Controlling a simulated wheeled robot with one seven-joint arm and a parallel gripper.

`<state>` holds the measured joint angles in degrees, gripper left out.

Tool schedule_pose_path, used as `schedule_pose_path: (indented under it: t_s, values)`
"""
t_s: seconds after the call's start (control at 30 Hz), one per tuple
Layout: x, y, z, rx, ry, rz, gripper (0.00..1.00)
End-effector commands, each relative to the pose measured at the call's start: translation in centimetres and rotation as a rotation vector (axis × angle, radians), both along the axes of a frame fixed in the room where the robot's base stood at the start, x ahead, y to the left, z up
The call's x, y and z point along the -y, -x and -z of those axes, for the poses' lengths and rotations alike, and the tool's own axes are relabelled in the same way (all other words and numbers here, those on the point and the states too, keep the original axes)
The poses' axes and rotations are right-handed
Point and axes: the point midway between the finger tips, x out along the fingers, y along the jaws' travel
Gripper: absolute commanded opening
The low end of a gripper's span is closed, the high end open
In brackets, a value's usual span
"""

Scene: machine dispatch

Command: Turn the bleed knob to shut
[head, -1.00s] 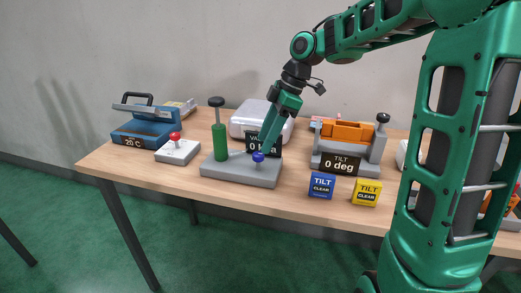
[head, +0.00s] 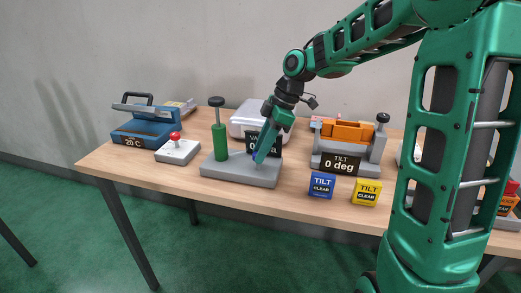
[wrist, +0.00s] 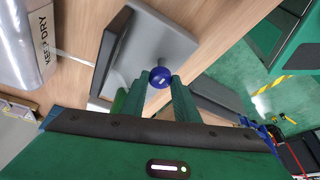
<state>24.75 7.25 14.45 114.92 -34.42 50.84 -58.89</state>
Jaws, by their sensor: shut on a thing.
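The bleed knob (wrist: 160,77) is blue and round with a small pale mark on its top. It sits on the grey base (head: 226,175) of a pump that has a green upright cylinder (head: 220,141) and a dark top handle (head: 216,101). My gripper (wrist: 160,84) is shut on the knob, with one green finger on each side of it in the wrist view. In the head view my gripper (head: 258,160) reaches down from the upper right and mostly hides the knob. A dark display behind it is largely covered, so its reading cannot be told.
A white case (head: 246,117) stands behind the pump. A grey box with a red knob (head: 177,150) and a blue case (head: 146,128) are to the left. An orange tilt fixture (head: 347,133), a blue cube (head: 321,185) and a yellow cube (head: 367,191) are to the right.

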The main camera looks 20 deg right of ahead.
Motion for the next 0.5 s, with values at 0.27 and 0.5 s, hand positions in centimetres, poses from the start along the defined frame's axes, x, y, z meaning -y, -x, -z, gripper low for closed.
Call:
schedule_pose_path:
  t_s: [0.27,0.5]
  values:
    - [-0.03,0.1,-0.04,-0.001,0.004,0.062,0.05]
    - [-0.18,0.27,-0.05,0.0,0.003,0.219,0.05]
